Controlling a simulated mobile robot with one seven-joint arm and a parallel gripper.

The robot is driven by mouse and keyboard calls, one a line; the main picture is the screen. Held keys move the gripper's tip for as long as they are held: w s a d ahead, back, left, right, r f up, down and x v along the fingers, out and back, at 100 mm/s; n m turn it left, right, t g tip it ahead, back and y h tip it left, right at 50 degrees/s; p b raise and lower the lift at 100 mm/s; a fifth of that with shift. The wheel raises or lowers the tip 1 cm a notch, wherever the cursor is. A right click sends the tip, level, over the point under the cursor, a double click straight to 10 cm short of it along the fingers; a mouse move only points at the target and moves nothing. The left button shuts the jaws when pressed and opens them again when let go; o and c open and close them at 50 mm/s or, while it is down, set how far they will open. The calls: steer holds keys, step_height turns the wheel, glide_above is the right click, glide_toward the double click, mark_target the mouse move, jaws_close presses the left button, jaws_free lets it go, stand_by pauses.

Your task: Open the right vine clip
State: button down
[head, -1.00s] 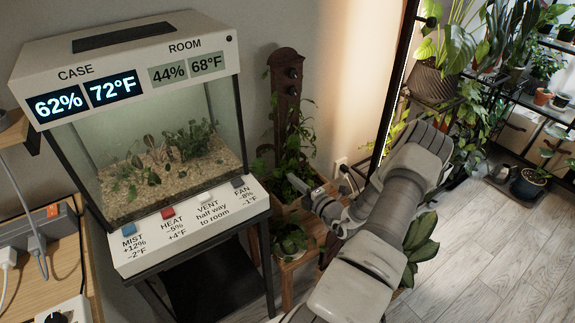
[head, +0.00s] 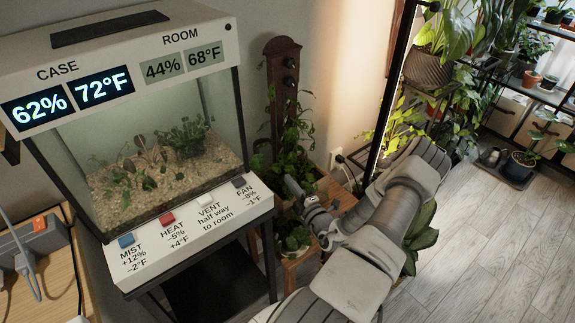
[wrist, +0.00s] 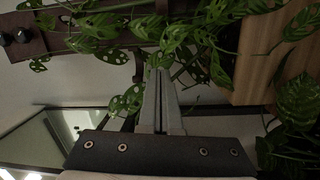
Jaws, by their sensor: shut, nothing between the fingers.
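A tall brown wooden plank (head: 283,110) stands against the wall with a leafy vine (head: 290,150) climbing it. Two small dark round pieces (head: 291,72) sit on its upper part. They also show at the upper left in the wrist view (wrist: 14,37); I cannot tell if these are the vine clips. No right vine clip can be made out among the leaves. My gripper (head: 288,181) is at the lower vine, in front of the plank. In the wrist view its fingers (wrist: 160,80) are shut and empty, pointing into perforated leaves that hide what lies behind.
A glass terrarium case (head: 150,160) with a button panel stands close on the left of my gripper. A wooden planter (head: 318,190) is below the vine. A plant shelf (head: 520,70) fills the right back; the floor (head: 480,240) at right is clear.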

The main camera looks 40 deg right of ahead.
steer(key=b+x, duration=0.2)
steer(key=x, duration=0.8)
steer(key=shift+w, duration=0.1)
steer(key=shift+s+d+f+b, duration=0.1)
steer(key=shift+s+d+b, duration=0.15)
steer(key=shift+s+d, duration=0.3)
steer(key=shift+s+d+f+b, duration=0.2)
steer(key=shift+s+d, duration=0.1)
steer(key=shift+d, duration=0.3)
steer(key=shift+s+d, duration=0.4)
steer(key=shift+d, duration=0.15)
